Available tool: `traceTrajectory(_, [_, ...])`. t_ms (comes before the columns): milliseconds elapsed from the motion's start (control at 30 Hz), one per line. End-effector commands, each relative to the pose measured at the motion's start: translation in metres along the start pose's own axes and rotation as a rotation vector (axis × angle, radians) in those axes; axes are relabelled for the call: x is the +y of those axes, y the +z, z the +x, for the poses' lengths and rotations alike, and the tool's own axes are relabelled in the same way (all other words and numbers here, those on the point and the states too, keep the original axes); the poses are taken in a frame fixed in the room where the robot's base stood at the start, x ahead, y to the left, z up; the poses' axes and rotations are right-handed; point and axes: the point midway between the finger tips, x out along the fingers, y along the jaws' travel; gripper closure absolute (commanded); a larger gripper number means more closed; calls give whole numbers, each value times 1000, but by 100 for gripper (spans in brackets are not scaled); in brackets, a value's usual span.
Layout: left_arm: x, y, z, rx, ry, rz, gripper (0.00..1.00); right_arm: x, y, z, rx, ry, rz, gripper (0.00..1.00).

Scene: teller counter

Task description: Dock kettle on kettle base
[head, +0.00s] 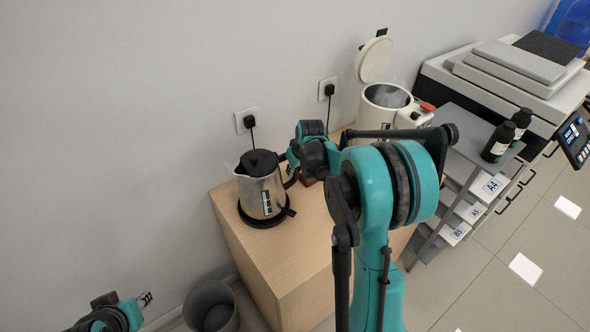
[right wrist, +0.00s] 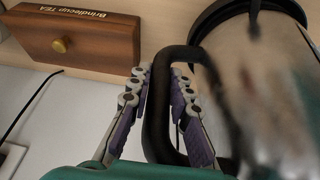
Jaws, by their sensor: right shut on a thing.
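The steel kettle (head: 262,190) with a black lid stands upright at the left end of the wooden cabinet top. The black kettle base (head: 267,219) shows directly under it; whether a thin gap remains between them I cannot tell. My right gripper (head: 292,163) is at the kettle's right side, its fingers partly hidden. In the right wrist view the right gripper (right wrist: 160,90) is shut on the kettle's black handle (right wrist: 158,115), with the steel body (right wrist: 265,90) beside it. My left gripper (head: 145,299) is low at the left, away from the kettle, too small to read.
A wooden tea box (right wrist: 75,35) lies behind the handle. A white open-lidded canister (head: 388,97) stands at the cabinet's far end. Wall sockets (head: 246,121) with plugs and cords are behind. A bin (head: 211,306) stands below left. A grey shelf unit (head: 470,125) with dark bottles is at right.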

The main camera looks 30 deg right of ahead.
Motion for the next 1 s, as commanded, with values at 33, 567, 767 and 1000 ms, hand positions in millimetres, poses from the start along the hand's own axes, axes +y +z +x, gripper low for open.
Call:
traceTrajectory(33, [0, 1, 1, 0, 0, 0, 68, 0, 0, 1, 1, -1, 1, 100])
traceTrajectory(567, [0, 3, 4, 0, 0, 0, 68, 0, 2, 5, 1, -1, 1, 72])
traceTrajectory(767, [0, 1, 1, 0, 0, 0, 68, 0, 2, 2, 0, 1, -1, 72])
traceTrajectory(1000, [0, -8, -11, 0, 0, 0, 68, 0, 1, -20, 0, 0, 0, 72])
